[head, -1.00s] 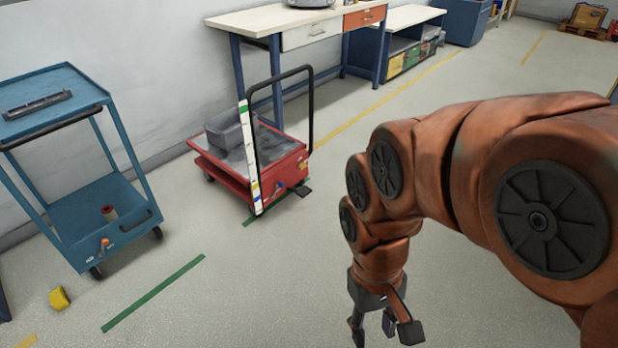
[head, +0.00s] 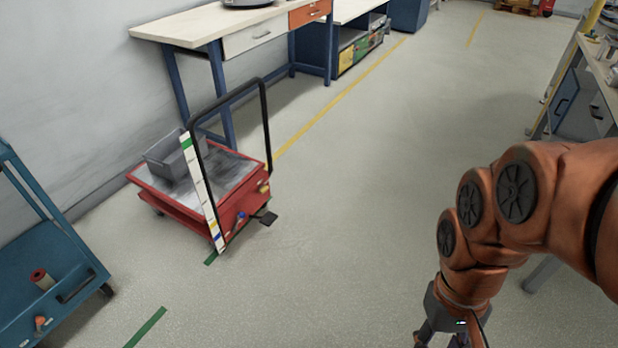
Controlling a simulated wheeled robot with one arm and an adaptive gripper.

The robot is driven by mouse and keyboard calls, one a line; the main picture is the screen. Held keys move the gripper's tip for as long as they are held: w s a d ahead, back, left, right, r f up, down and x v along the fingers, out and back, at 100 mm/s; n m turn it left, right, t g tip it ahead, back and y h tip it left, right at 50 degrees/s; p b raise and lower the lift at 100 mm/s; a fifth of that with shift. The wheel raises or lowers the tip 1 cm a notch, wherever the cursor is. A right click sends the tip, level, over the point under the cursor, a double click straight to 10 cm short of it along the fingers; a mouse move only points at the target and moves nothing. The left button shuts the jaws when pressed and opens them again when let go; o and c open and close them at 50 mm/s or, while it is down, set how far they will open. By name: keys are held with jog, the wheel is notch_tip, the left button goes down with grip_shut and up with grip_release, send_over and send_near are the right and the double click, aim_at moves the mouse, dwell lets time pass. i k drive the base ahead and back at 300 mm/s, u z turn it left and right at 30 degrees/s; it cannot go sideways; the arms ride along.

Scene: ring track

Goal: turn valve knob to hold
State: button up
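A red lift cart (head: 200,195) with a black push handle stands at the left of the middle in the head view. Its near end carries a small blue part (head: 242,215), perhaps the valve knob, too small to be sure. A white gauge strip (head: 203,192) with green, yellow and blue marks stands upright at its corner. A black pedal (head: 266,217) sticks out low. My gripper (head: 452,340) is at the bottom edge, right of the cart and well apart from it. Its fingers spread apart with nothing seen between them; the tips are cut off.
A grey bin (head: 170,158) sits on the cart. A blue trolley (head: 45,270) stands at lower left. A workbench (head: 180,27) is behind the cart, and another bench (head: 600,65) is at the right edge. The floor between is clear, with green and yellow tape lines.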

aim_at(261, 188)
jog(key=z, duration=0.25)
jog(key=i, duration=0.6)
jog(key=u, duration=0.55)
jog(key=i, duration=0.7)
jog(key=u, duration=0.8)
jog(key=k, duration=0.5)
jog(key=u, duration=0.6)
jog(key=i, duration=0.85)
jog(key=z, duration=0.05)
